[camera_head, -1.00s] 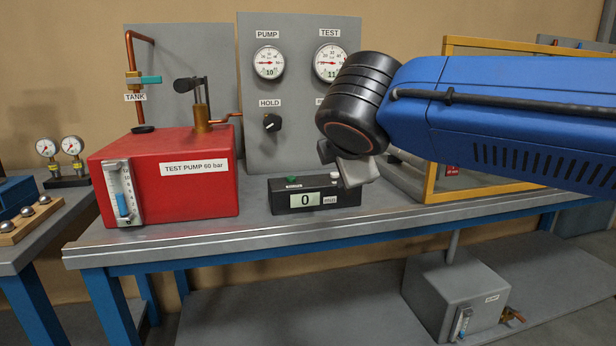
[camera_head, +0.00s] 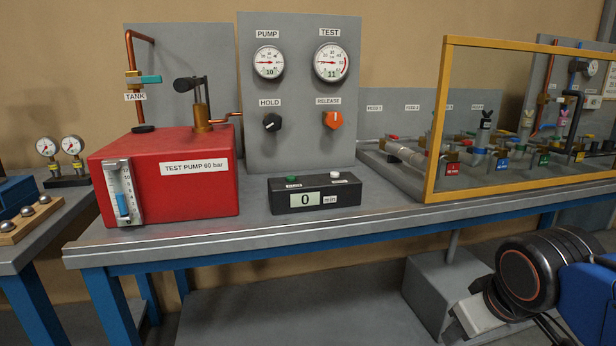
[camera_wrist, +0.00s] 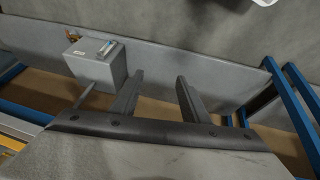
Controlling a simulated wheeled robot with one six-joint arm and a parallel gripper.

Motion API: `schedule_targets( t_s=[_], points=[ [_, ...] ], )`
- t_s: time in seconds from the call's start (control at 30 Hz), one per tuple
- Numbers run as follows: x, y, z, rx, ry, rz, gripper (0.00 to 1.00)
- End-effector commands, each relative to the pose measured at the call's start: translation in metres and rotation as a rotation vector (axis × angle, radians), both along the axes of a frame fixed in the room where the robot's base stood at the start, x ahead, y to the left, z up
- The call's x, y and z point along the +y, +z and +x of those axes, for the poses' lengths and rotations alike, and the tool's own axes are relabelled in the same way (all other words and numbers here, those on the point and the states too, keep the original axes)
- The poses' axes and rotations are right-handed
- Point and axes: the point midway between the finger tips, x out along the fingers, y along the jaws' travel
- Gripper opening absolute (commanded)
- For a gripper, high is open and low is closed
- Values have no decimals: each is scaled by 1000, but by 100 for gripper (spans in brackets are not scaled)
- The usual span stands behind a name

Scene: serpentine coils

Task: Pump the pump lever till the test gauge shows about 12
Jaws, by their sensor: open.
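The red test pump (camera_head: 165,180) stands on the left of the bench. Its dark pump lever (camera_head: 186,84) sits on a brass post on top, close to level. The test gauge (camera_head: 331,62) on the grey panel reads 11 in its window. The pump gauge (camera_head: 269,62) reads 10. My gripper (camera_head: 462,322) is at the lower right, below the bench top and far from the lever. In the wrist view its fingers (camera_wrist: 157,95) are apart with nothing between them.
The black hold knob (camera_head: 272,122) and orange release knob (camera_head: 333,120) are on the panel. A timer box (camera_head: 315,193) showing 0 stands before it. A yellow-framed guard (camera_head: 435,130) covers valves at the right. A grey tank (camera_head: 428,285) sits below the bench.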

Motion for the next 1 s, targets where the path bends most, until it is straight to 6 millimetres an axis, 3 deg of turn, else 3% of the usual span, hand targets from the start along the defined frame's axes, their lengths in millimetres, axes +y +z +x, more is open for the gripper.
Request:
schedule_targets(
  t_s=[0.1,0.3,1.0],
  points=[
    [-4,-20,-18,16,-125,82,42],
    [-5,-34,-31,29,-217,147,42],
    [-4,-34,-31,29,-221,151,42]
  ],
)
